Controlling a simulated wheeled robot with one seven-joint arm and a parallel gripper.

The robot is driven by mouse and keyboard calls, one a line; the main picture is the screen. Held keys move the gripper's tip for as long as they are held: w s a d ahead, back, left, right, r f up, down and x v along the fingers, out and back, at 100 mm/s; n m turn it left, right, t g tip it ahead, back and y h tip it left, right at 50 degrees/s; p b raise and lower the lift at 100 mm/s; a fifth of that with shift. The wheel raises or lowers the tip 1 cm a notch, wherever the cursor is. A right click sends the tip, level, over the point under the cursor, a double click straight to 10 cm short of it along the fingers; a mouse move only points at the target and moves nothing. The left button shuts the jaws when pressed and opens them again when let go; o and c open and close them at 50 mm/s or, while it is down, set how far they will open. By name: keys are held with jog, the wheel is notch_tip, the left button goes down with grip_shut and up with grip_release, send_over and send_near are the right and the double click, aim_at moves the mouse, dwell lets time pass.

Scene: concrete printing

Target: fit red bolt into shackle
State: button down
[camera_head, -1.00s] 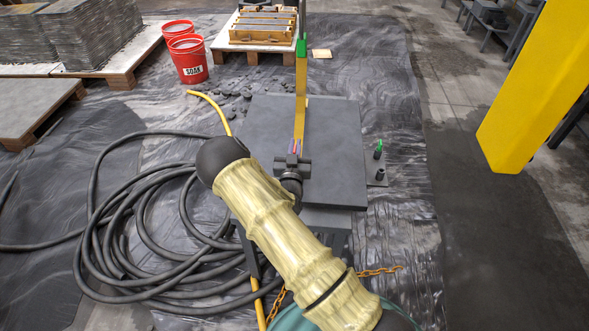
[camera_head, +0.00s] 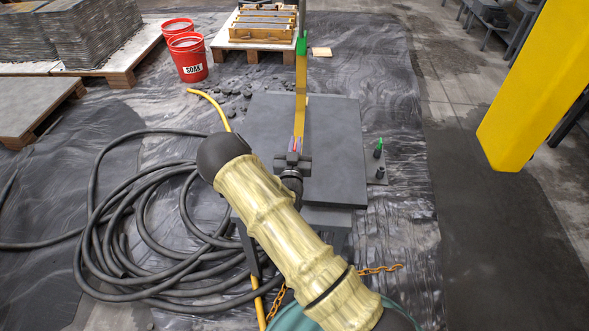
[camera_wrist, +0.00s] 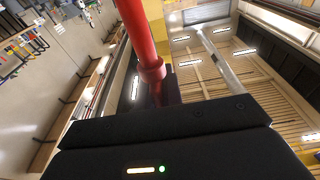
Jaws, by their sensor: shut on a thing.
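The red bolt (camera_wrist: 141,35) is a red rod with a collar in the wrist view, standing up beyond the black gripper body. My gripper (camera_head: 294,148) is over the dark grey slab in the head view, fingers pointing away from me, shut on the bolt. The bolt itself cannot be made out clearly in the head view. A yellow strap (camera_head: 301,85) rises behind the fingertips, with a green fitting (camera_head: 302,46) higher up. I cannot tell whether this fitting is the shackle. No open shackle eye is clearly visible, and the wrist view does not show the bolt entering one.
The dark slab (camera_head: 340,150) lies under my gripper. A small plate with a green-topped peg (camera_head: 378,149) is at its right. A black hose coil (camera_head: 150,235) lies left, red buckets (camera_head: 188,60) behind. A yellow beam (camera_head: 530,90) hangs at upper right.

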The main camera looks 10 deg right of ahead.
jog(key=shift+f+b, duration=2)
jog(key=shift+f, duration=0.45)
jog(key=shift+r, duration=0.2)
jog(key=shift+r+p, duration=1.6)
jog(key=shift+r, duration=0.7)
jog(key=shift+w, duration=0.1)
jog(key=shift+f+b, duration=2.15)
jog(key=shift+f, duration=0.3)
jog(key=shift+r, duration=0.15)
jog(key=shift+r+p, duration=1.5)
jog(key=shift+r, duration=0.75)
